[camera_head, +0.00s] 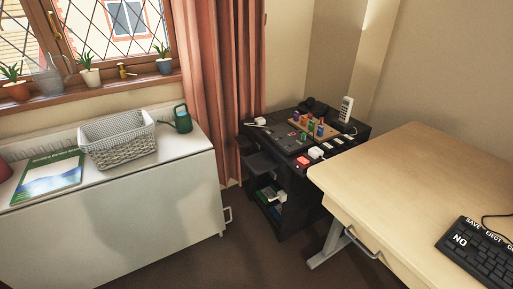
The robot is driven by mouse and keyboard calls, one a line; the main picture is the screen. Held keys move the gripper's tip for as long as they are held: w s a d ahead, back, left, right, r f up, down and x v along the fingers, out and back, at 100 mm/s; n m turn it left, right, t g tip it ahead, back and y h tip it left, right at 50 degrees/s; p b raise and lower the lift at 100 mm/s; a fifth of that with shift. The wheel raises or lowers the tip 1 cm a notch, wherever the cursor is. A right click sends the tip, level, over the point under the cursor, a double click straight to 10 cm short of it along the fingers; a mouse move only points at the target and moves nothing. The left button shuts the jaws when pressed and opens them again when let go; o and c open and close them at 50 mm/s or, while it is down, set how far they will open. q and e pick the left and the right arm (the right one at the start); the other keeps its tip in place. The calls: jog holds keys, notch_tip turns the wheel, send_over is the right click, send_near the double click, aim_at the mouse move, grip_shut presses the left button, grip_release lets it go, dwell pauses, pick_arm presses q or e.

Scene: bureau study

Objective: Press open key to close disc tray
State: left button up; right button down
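A black keyboard (476,262) lies on the wooden desk (400,165) at the lower right and is cut off by the picture edge. Large white labels read "SAVE", "EJECT" and "NO". Another label at the right edge starts with "O" and is cut off, so I cannot tell its full word. A dark cable runs from the keyboard's back. I cannot make out a disc tray. Neither of my grippers is in view.
A black cabinet (290,205) with several small coloured items and a white handset (345,109) stands behind the desk. A white cabinet (120,220) on the left bears a woven basket (118,150) and a green watering can (182,120). Dark floor lies between.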

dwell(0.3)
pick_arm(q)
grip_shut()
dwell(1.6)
